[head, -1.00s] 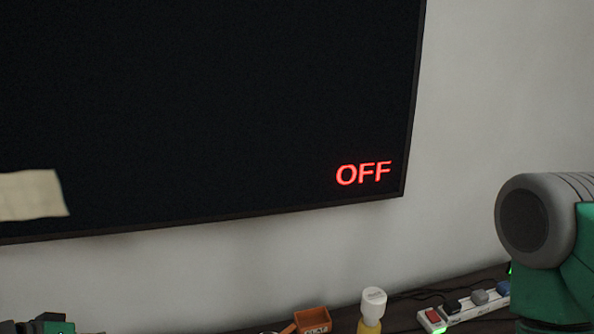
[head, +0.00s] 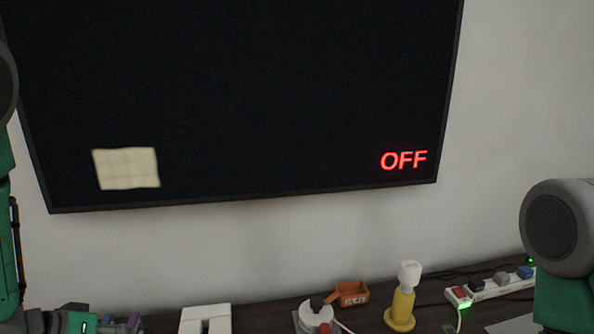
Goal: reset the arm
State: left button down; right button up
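My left arm shows as green and grey links (head: 8,230) along the left edge. A dark and green part of it (head: 70,322) lies low at the bottom left, and its fingertips cannot be made out. My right arm shows as a grey round joint and a green link (head: 560,235) at the right edge. My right gripper is out of view.
A wall screen (head: 250,90) shows red "OFF" and carries a pale note (head: 126,168). The dark table (head: 275,312) holds a white block (head: 205,318), white round device (head: 316,316), orange box (head: 352,293), yellow-and-white bottle-like item (head: 402,305) and power strip (head: 495,286).

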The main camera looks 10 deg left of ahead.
pick_arm(q)
jog(key=s+d+f+g+y, duration=0.3)
jog(key=s+d+f, duration=0.2)
jog(key=s+f, duration=0.5)
jog(key=s+d+f+m+g+y, duration=0.15)
jog(key=s+f, duration=0.25)
jog(key=s, duration=0.4)
jog(key=s+d+f+m+g, duration=0.1)
jog(key=s+d+f+g, duration=0.2)
jog(key=s, duration=0.5)
notch_tip(320, 180, down, 13)
jog(key=w+b, duration=0.2)
jog(key=b, duration=1.1)
jog(key=shift+w+m, duration=0.4)
jog(key=shift+m, duration=0.05)
pick_arm(e)
notch_tip(320, 180, down, 13)
jog(key=shift+w, duration=0.15)
pick_arm(q)
jog(key=shift+d+y, duration=0.25)
jog(key=shift+d, duration=0.1)
pick_arm(e)
jog(key=shift+d+f, duration=0.2)
jog(key=shift+d, duration=0.3)
